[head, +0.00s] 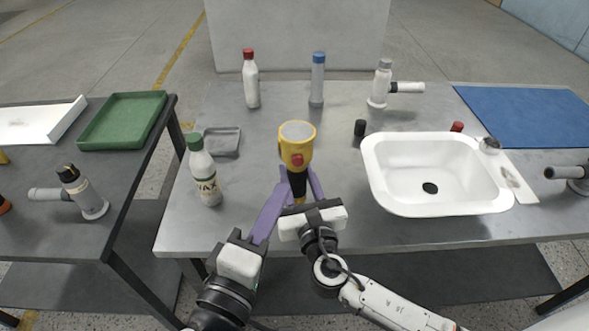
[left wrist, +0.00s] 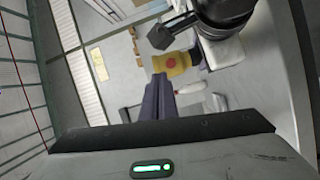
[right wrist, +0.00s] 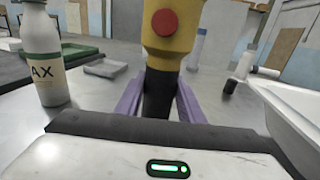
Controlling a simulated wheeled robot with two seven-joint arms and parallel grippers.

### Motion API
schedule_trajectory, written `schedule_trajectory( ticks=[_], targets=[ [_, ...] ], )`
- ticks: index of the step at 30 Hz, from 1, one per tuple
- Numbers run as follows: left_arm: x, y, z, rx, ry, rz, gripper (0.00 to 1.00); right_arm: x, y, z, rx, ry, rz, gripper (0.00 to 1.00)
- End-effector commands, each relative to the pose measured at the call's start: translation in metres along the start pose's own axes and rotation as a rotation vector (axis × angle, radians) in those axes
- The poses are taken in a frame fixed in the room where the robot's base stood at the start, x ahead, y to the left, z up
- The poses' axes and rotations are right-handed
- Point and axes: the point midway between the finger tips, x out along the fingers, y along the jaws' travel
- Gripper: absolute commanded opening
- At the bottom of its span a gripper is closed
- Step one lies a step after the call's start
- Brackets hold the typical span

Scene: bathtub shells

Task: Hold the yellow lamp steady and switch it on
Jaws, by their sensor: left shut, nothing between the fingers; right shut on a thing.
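The yellow lamp (head: 297,138) is upright in the middle of the head view, with a dark handle (right wrist: 159,92) and a red button (head: 297,160) facing me. My right gripper (head: 299,182) is shut on the dark handle, one purple finger on each side, as the right wrist view shows. My left gripper (head: 281,187) is shut and empty. Its purple fingers reach up from the lower left, close beside the handle and below the button. The left wrist view shows the red button (left wrist: 173,62) just beyond the fingertips (left wrist: 159,76); I cannot tell whether they touch the lamp.
A white bottle with a green cap (head: 203,172) and a grey tray (head: 222,143) stand to the left. A white sink (head: 380,190) and a black cylinder (head: 360,128) are to the right. A red-capped bottle (head: 251,82) and blue-capped bottle (head: 317,82) stand behind.

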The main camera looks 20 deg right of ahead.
Motion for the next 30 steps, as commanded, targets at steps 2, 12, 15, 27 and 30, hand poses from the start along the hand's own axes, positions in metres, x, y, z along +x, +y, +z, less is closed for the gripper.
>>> schedule_trajectory(
  ticks=[2, 12, 15, 27, 30],
  targets=[
    [0.006, 0.029, -0.001, 0.047, -0.022, 0.099, 0.0, 0.0, 0.0, 0.0, 0.0, 0.0, 0.0, 0.08],
    [-0.013, 0.183, 0.059, 0.536, -0.331, 0.713, 0.0, 0.0, 0.0, 0.0, 0.0, 0.0, 0.0, 0.08],
    [-0.028, 0.196, 0.086, 0.729, -0.459, 0.831, 0.0, 0.0, 0.0, 0.0, 0.0, 0.0, 0.0, 0.08],
    [-0.035, 0.123, 0.105, 1.593, -0.984, 0.787, 0.0, 0.0, 0.0, 0.0, 0.0, 0.0, 0.0, 0.08],
    [-0.024, 0.101, 0.077, 1.788, -1.082, 0.639, 0.0, 0.0, 0.0, 0.0, 0.0, 0.0, 0.0, 0.08]
  ],
)
